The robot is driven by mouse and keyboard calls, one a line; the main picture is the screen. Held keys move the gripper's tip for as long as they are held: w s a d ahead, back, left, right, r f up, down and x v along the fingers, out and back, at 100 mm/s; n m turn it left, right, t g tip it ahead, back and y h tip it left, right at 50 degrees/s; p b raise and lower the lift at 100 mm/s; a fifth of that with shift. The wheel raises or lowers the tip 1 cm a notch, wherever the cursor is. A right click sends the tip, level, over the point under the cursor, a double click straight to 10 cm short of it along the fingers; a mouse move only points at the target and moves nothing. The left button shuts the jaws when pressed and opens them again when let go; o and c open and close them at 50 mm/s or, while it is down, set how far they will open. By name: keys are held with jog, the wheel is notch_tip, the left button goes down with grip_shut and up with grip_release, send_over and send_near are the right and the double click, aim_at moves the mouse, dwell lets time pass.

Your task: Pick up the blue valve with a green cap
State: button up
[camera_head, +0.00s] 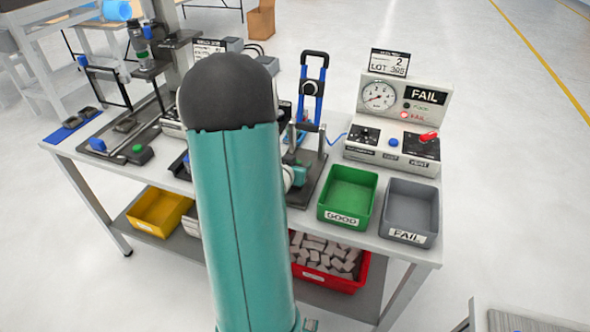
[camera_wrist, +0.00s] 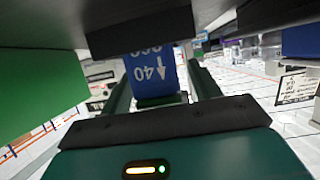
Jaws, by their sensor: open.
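In the head view, my teal arm covers the middle of the bench, and the valve cannot be made out there.
A green GOOD bin (camera_head: 322,214) and a grey FAIL bin (camera_head: 389,231) stand at the bench's front right. A gauge box (camera_head: 380,152) is behind them. A dark surface (camera_wrist: 60,22) hangs close above my gripper.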

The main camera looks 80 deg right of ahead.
jog(key=shift+d+f, duration=0.1)
jog(key=shift+d, duration=0.1)
jog(key=shift+a+r, duration=0.2)
jog(key=shift+c, duration=0.2)
jog(key=shift+d+f, duration=0.15)
jog(key=c, duration=1.1)
jog(key=shift+o, duration=0.2)
